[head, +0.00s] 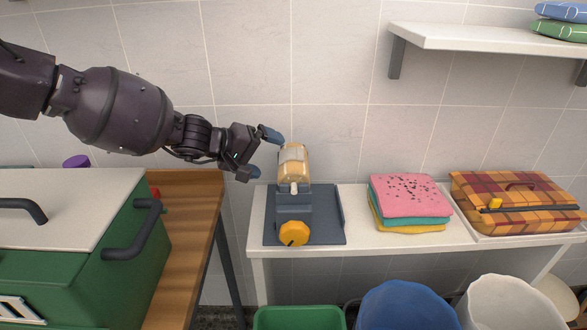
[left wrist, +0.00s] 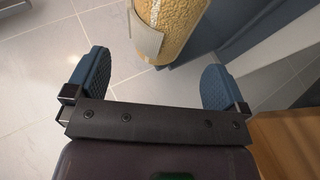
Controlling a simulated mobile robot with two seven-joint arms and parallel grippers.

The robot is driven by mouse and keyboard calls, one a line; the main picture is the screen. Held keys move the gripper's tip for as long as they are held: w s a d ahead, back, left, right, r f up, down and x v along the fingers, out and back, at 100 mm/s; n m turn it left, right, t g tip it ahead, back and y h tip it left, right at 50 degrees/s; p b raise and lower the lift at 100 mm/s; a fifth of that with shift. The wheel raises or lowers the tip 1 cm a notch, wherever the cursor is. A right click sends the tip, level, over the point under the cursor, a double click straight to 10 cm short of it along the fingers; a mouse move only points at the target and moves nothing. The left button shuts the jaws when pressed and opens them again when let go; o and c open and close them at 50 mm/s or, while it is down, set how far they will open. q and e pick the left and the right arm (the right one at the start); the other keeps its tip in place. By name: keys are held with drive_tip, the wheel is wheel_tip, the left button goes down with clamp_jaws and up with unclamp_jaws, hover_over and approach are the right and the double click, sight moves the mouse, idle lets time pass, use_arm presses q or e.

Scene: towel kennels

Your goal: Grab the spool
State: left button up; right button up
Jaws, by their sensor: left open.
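The spool (head: 296,163), a tan-yellow roll with a pale label or flap, sits on a dark grey-blue stand on the white bench. In the left wrist view the spool (left wrist: 178,25) shows at the top, ahead of the fingers, its far part cut off by the frame. My left gripper (head: 260,155) is open and empty, just left of the spool. In the left wrist view the blue fingertips of my left gripper (left wrist: 157,72) are spread wide, with the spool's near end just beyond them. I see no contact. My right gripper is not in view.
The stand (head: 325,225) has an orange knob (head: 293,234) in front. Folded towels (head: 410,195) and a plaid case (head: 515,200) lie to the right on the bench. A green box (head: 120,265) is on a wooden table at left. Bins (head: 408,306) stand below. A wall shelf (head: 470,38) hangs upper right.

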sight(287, 159)
use_arm(q)
drive_tip(key=shift+w+b+x, duration=0.1)
drive_tip(key=shift+b+x, duration=0.25)
drive_tip(key=shift+x, duration=1.4)
drive_tip(key=shift+w+b+x, duration=0.15)
drive_tip(key=shift+b+x, duration=0.15)
drive_tip(key=shift+x, duration=1.45)
drive_tip(key=shift+r, duration=0.1)
drive_tip(key=shift+a, duration=0.1)
drive_tip(key=c, duration=0.8)
